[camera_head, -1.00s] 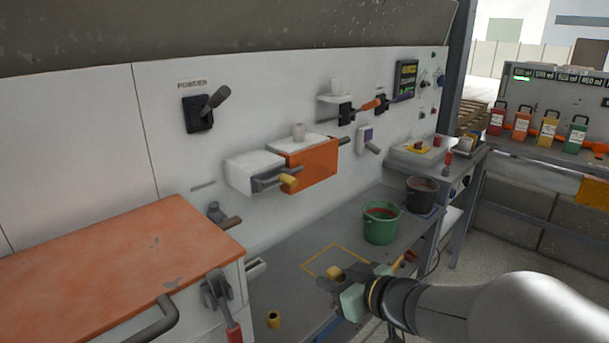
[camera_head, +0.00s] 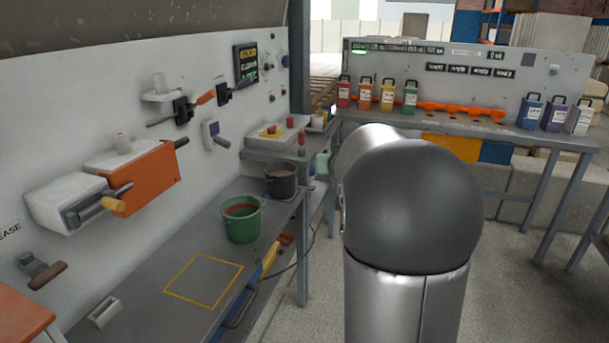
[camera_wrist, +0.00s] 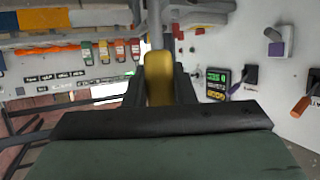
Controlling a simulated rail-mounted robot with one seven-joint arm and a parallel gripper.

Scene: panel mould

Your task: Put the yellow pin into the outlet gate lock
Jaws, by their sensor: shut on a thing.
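The yellow pin (camera_wrist: 158,80) is between the fingers of my gripper (camera_wrist: 160,88) in the wrist view, and the gripper is shut on it. In the head view my arm hides the pin and most of the gripper; only a pale green part shows left of the arm. I cannot identify the outlet gate lock for sure. Two black brackets with a rod, an orange handle (camera_head: 205,97) and a purple handle (camera_head: 224,96) are on the white wall. They also show at the right of the wrist view, apart from the pin.
An orange-and-white wall unit (camera_head: 148,178) with a yellow-ended rod juts out at left. A green bucket (camera_head: 240,222) and a dark bucket (camera_head: 281,182) stand on the bench. Coloured containers (camera_head: 388,96) line the back table. The yellow-outlined square on the bench is empty.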

